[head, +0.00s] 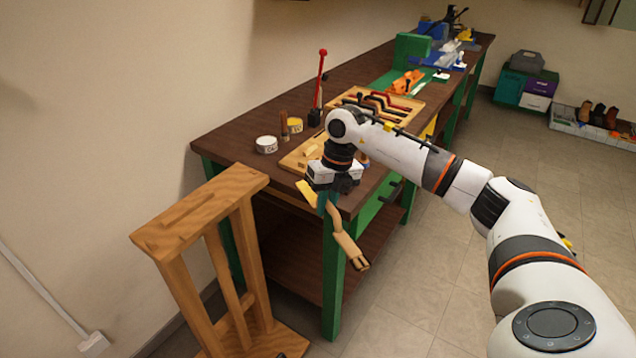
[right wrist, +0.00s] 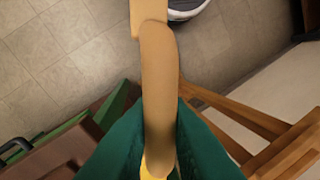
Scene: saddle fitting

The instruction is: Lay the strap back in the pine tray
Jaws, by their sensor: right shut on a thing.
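The tan strap (head: 345,240) hangs from my right gripper (head: 326,200), beyond the front corner of the bench and above the floor. In the right wrist view the strap (right wrist: 159,85) runs between the two teal fingers, which are shut on it. A yellow piece (head: 306,192) shows at the gripper's left side; I cannot tell whether it belongs to the strap. A light wooden tray (head: 418,103), which looks like the pine tray, lies on the bench behind my right arm. It holds several dark and red-handled tools, and my arm hides part of it. My left gripper is out of view.
A wooden stand (head: 200,215) is left of the gripper. On the bench (head: 235,135) are a white tin (head: 266,144), a yellow-topped tin (head: 295,125), a red-handled lever tool (head: 320,80) and a light board (head: 292,161). Open floor lies right of the bench.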

